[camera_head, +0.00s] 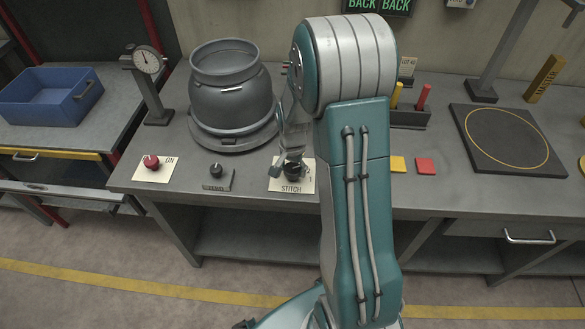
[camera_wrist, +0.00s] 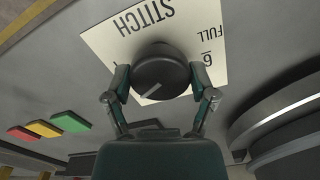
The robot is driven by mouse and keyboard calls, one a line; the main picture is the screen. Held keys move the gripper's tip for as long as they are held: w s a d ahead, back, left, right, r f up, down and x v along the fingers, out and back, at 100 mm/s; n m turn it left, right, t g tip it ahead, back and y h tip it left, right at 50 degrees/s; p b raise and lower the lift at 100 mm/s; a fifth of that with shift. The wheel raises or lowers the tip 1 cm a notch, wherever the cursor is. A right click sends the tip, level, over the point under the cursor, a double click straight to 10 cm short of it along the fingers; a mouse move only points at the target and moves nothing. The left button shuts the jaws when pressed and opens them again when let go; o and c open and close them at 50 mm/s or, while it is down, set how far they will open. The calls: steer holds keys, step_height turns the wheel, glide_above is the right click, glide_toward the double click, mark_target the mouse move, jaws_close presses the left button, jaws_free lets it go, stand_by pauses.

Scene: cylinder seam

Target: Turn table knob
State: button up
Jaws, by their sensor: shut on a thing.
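A black round knob (camera_wrist: 163,72) sits on a cream plate (camera_wrist: 100,42) marked STITCH and FULL. A white pointer line on the knob points to the lower left in the wrist view. My gripper (camera_wrist: 163,88) has one finger on each side of the knob and is shut on it. In the head view my gripper (camera_head: 290,170) is at the bench's front, over the STITCH plate (camera_head: 285,188), and partly covers the knob. A second black knob (camera_head: 216,170) stands on a small dark labelled plate to the left.
A grey metal drum (camera_head: 230,95) stands on a round base behind the knobs. A dial gauge (camera_head: 148,60) on a post and a blue bin (camera_head: 50,97) are left.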

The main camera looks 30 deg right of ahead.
mark_target(292, 168)
steer(key=shift+n, duration=0.5)
steer(key=o, duration=1)
steer(key=shift+w, duration=0.1)
steer(key=shift+o, duration=0.2)
step_height(292, 168, up, 12)
stand_by(1.2)
